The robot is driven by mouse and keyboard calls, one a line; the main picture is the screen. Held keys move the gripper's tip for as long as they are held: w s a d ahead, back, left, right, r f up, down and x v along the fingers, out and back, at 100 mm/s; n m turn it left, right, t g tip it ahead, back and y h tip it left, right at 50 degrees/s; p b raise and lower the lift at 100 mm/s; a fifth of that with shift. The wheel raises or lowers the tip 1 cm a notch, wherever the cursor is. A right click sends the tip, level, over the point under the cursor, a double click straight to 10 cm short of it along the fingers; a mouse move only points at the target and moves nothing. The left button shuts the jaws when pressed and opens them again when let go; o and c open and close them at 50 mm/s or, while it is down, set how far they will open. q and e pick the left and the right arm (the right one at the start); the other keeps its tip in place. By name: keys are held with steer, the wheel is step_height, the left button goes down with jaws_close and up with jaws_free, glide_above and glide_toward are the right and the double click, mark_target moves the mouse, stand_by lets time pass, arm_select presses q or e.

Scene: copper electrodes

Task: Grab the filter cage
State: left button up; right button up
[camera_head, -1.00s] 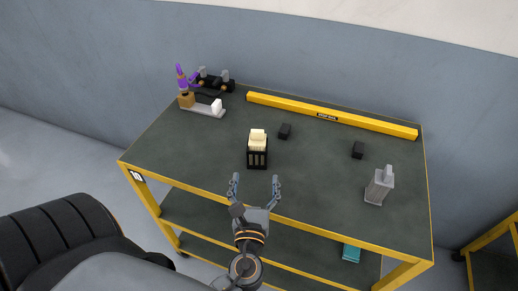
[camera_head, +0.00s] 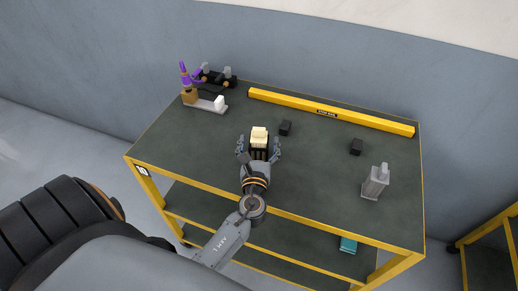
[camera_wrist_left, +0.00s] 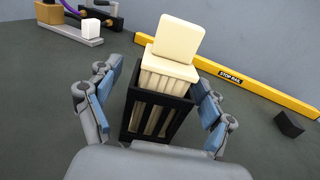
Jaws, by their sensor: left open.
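The filter cage is a black slatted holder (camera_wrist_left: 153,120) with a cream filter block (camera_wrist_left: 172,62) standing in it. It stands upright on the dark table top. In the head view the cream block (camera_head: 259,136) shows above my left gripper (camera_head: 259,147), which hides most of the cage. My left gripper is open, with one finger on each side of the cage; in the left wrist view its blue finger pads (camera_wrist_left: 157,97) flank the cage. A small gap shows at the left finger; on the right I cannot tell whether the finger touches. My right gripper is not in view.
A yellow stop rail (camera_head: 330,112) runs along the table's back edge. Two small black blocks (camera_head: 285,128) (camera_head: 356,147) lie behind and to the right. A grey container (camera_head: 375,182) stands at right. A purple-and-black apparatus (camera_head: 205,88) is at back left. The table's front is clear.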

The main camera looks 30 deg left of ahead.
arm_select(q)
steer(key=c, duration=1.4)
steer(key=shift+r, duration=0.2)
